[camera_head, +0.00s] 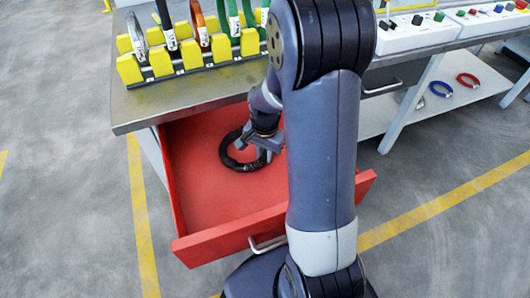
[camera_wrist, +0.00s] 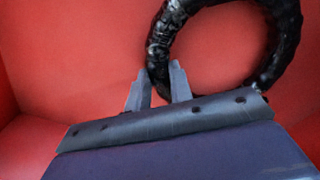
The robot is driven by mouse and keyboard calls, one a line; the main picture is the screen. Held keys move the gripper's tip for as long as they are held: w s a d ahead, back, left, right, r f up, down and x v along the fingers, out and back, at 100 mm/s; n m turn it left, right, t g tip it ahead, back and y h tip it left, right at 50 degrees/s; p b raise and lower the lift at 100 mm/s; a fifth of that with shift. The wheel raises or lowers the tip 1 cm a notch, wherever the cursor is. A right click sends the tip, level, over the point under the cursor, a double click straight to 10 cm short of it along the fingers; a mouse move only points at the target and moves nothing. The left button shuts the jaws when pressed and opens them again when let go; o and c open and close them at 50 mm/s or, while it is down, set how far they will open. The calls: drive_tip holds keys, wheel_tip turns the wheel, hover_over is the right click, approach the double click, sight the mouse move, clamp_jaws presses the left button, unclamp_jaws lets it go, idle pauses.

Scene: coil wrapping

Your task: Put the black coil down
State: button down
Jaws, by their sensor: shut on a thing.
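The black coil (camera_head: 229,160) is in the open red drawer (camera_head: 205,208), in the drawer's middle to back part. It looks flat, at or very near the drawer floor; I cannot tell whether it touches. My gripper (camera_head: 266,150) is at the coil's right side in the head view. In the wrist view my gripper (camera_wrist: 161,84) has its two fingers close together at the near left part of the black coil (camera_wrist: 160,45), shut on its ring. The coil's far top edge is cut off in the wrist view.
The drawer's front panel (camera_head: 262,225) and side walls surround the coil. Above the drawer is a workbench (camera_head: 190,98) with a yellow rack (camera_head: 162,62) of coils. A blue coil (camera_head: 441,89) and a red coil (camera_head: 468,80) lie on a shelf at right. The drawer floor around the coil is clear.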

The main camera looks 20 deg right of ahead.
drive_tip(key=c, duration=1.3)
unclamp_jaws()
drive_tip(key=shift+o, duration=0.2)
drive_tip(key=shift+r, duration=0.1)
wheel_tip(320, 180, up, 12)
drive_tip(key=p, duration=0.3)
